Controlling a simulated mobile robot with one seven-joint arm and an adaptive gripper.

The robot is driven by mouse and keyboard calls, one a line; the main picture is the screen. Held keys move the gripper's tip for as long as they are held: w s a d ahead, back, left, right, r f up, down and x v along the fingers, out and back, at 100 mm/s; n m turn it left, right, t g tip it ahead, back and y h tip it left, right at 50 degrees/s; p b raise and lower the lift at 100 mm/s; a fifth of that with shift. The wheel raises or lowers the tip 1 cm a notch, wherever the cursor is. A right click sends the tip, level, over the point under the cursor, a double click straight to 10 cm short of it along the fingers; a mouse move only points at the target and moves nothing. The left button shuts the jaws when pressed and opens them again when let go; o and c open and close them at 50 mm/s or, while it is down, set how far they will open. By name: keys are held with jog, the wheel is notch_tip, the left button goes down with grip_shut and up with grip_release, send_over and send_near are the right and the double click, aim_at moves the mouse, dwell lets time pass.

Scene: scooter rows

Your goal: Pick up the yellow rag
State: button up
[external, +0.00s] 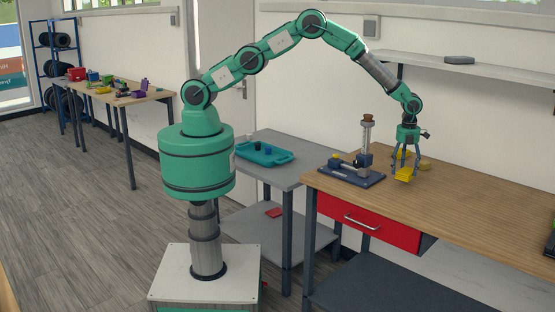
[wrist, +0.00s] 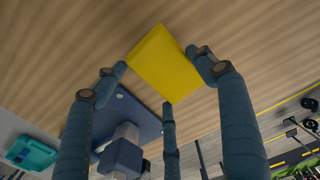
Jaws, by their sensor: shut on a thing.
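The yellow rag (wrist: 165,65) shows in the wrist view as a flat-sided folded block between my fingertips. My gripper (external: 405,169) is shut on it, with fingers touching its left, right and lower edges. In the external view the yellow rag (external: 404,175) sits at the fingertips, over the wooden workbench (external: 480,200). I cannot tell for sure whether it is clear of the bench top. The fingers partly hide it there.
A dark blue press-like stand (external: 362,172) is on the bench just left of my gripper. A teal tray (external: 264,153) is on the grey table. The bench to the right is mostly clear.

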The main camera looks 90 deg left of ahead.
aim_at(404, 170)
jog(key=shift+r, duration=3.05)
jog(key=shift+c, duration=0.2)
jog(key=s+a+f+n, duration=0.2)
jog(key=s+a+n, duration=0.45)
jog(key=a, duration=0.95)
jog(key=s+a+f+n, duration=0.1)
jog(key=s+a+n, duration=0.55)
jog(key=a, duration=0.95)
jog(key=s+a+f+n, duration=0.2)
jog(key=s+a+n, duration=0.4)
jog(key=a, duration=1)
jog(key=s+a+f+b, duration=0.3)
jog(key=s+a+b, duration=0.1)
jog(key=s+a, duration=1.1)
jog(key=s+a+f+m+b, duration=0.1)
jog(key=s+a+f+b, duration=0.2)
jog(key=s+a, duration=1.3)
jog(key=shift+s+a+f+m+b, duration=0.35)
jog(key=shift+a+b, duration=0.25)
jog(key=shift+a, duration=0.2)
jog(key=shift+f, duration=0.1)
